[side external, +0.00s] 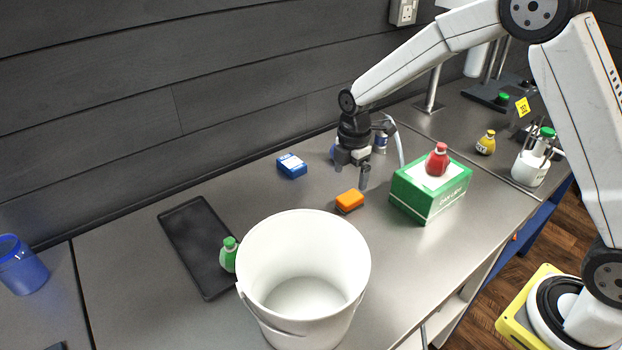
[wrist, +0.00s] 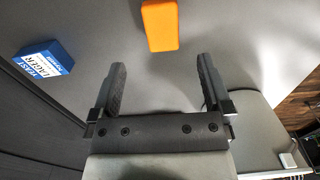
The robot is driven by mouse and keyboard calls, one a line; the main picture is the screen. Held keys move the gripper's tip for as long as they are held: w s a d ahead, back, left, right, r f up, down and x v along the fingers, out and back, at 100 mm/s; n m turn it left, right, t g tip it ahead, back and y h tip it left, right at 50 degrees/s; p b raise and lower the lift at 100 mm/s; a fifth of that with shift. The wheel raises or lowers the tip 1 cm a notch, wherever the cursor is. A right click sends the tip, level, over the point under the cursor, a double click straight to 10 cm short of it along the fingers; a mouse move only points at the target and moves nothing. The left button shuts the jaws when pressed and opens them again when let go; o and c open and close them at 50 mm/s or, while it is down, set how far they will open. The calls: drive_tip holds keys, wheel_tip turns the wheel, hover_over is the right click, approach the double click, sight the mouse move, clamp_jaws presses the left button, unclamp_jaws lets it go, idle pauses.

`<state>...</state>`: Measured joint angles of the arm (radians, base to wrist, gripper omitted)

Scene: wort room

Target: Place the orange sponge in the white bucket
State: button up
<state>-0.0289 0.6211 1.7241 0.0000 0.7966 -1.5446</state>
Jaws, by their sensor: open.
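The orange sponge (side external: 350,200) lies on the grey bench between the white bucket and the green box. In the wrist view the sponge (wrist: 161,25) is at the top, beyond my fingertips and roughly centred between them. My gripper (side external: 352,180) points down above the bench, just behind the sponge. In the wrist view my gripper (wrist: 162,75) is open, with nothing between its fingers. The white bucket (side external: 304,262) stands upright at the front of the bench, and the part of its inside that shows is empty.
A green and white box (side external: 420,205) with a red bottle (side external: 437,160) on top stands right of the sponge. A blue box (side external: 292,166) lies to the left and also shows in the wrist view (wrist: 45,58). A black tray (side external: 197,240) and green bottle (side external: 228,256) are left of the bucket.

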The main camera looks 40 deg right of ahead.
sight(350, 196)
drive_tip(key=shift+s+d+f, duration=0.1)
drive_tip(key=shift+f, duration=1.8)
drive_tip(key=shift+s+d+f, duration=0.1)
drive_tip(key=shift+f, duration=1.8)
clamp_jaws()
drive_tip(key=shift+r, duration=0.15)
drive_tip(key=shift+r, duration=0.55)
drive_tip(key=shift+w+r, duration=0.1)
drive_tip(key=shift+r, duration=0.85)
drive_tip(key=s+r, duration=0.9)
drive_tip(key=s, duration=0.5)
drive_tip(key=shift+r, duration=0.35)
